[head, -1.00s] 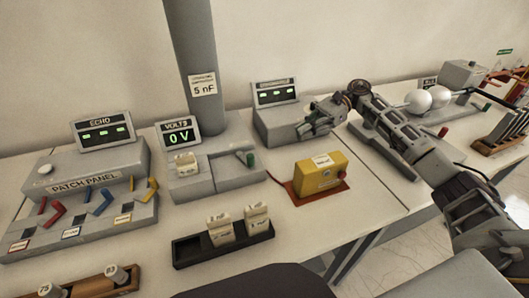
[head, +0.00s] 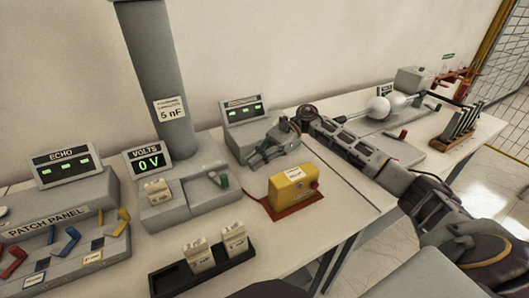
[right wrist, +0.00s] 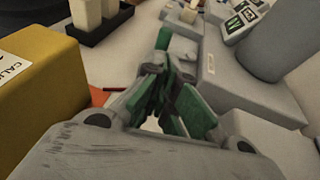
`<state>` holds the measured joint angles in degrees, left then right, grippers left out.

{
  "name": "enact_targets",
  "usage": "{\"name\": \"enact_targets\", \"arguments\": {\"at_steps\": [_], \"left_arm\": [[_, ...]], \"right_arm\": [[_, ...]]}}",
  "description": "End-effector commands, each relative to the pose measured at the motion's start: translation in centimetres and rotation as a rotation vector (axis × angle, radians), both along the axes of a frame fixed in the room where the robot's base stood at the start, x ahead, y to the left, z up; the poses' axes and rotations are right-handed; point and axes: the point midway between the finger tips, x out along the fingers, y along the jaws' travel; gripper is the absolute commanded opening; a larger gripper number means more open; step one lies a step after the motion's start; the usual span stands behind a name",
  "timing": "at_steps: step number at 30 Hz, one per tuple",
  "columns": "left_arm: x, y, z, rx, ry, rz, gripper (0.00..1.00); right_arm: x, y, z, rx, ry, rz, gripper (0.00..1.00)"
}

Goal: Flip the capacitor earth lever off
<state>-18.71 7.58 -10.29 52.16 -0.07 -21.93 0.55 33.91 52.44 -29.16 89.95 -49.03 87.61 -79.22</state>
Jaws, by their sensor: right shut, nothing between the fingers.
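The lever with a green handle (head: 222,181) stands up at the right end of the grey base (head: 185,208) below the tall grey column marked 5 nF (head: 150,60). The VOLTS display (head: 148,163) beside it reads 0 V. My right gripper (head: 257,158) is shut and empty, to the right of the lever and a little behind it, apart from it in the head view. My left gripper is not in view.
A yellow box (head: 293,190) on a red plate stands just in front of my right gripper. A grey meter box (head: 243,112) is behind it. A black rack (head: 165,281) with white blocks lies at the front, and the patch panel (head: 60,235) is at left.

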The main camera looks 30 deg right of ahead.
Motion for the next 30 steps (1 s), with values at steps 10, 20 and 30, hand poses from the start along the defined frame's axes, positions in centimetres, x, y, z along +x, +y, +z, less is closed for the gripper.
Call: {"name": "enact_targets", "arguments": {"at_steps": [10,20,30], "left_arm": [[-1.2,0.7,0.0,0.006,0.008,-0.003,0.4],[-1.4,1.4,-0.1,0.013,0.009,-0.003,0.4],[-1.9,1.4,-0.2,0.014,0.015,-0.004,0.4]], "right_arm": [[-0.9,4.3,-0.6,0.001,0.0,0.002,0.0],[-1.3,6.1,-0.7,0.0,0.0,0.0,0.0],[-1.3,6.1,-0.7,0.0,0.001,0.0,0.0]]}}
